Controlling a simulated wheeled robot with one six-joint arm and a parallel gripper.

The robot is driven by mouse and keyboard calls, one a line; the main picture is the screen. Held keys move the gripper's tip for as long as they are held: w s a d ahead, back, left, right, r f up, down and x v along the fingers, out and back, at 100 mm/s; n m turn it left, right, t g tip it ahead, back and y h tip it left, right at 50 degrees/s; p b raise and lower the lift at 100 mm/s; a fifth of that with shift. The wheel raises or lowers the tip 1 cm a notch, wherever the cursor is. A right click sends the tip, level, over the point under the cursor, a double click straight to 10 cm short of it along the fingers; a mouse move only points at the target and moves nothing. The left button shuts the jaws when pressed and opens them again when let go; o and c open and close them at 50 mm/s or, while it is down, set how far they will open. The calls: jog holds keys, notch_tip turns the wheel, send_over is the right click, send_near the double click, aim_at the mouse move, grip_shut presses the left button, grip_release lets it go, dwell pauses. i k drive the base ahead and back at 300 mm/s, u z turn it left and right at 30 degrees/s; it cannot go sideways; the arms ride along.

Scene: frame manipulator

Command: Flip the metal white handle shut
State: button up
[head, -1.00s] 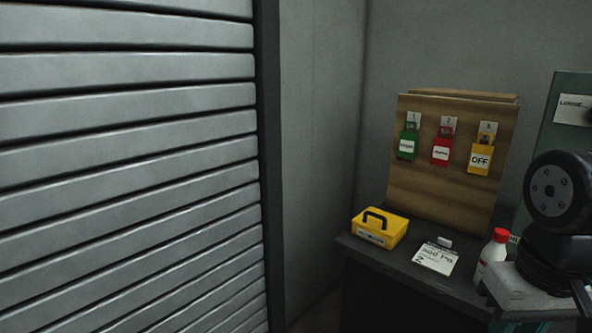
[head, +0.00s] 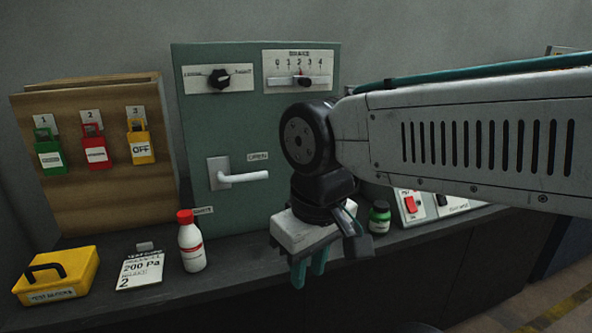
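The white handle (head: 243,178) is mounted on a green panel (head: 200,130). Its lever points right from its square plate, roughly level, toward a label reading OPEN (head: 257,156). A second label (head: 203,210) sits below the plate, its text too small to read surely. My gripper (head: 309,268) hangs pointing down, in front of the bench, to the right of and lower than the handle in the picture. It is apart from the handle. Its two teal fingers show, but their gap is unclear. Nothing is seen held.
A white bottle with a red cap (head: 191,245) stands below the handle. A green jar (head: 380,216) and a red-switch box (head: 410,206) are right of my gripper. A yellow box (head: 58,277) is at left. A knob (head: 218,78) and slider (head: 302,81) sit above.

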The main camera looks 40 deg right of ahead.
aim_at(261, 175)
jog(key=u, duration=0.2)
jog(key=k, duration=0.65)
jog(key=u, duration=0.55)
jog(key=i, duration=1.05)
jog(key=z, duration=0.9)
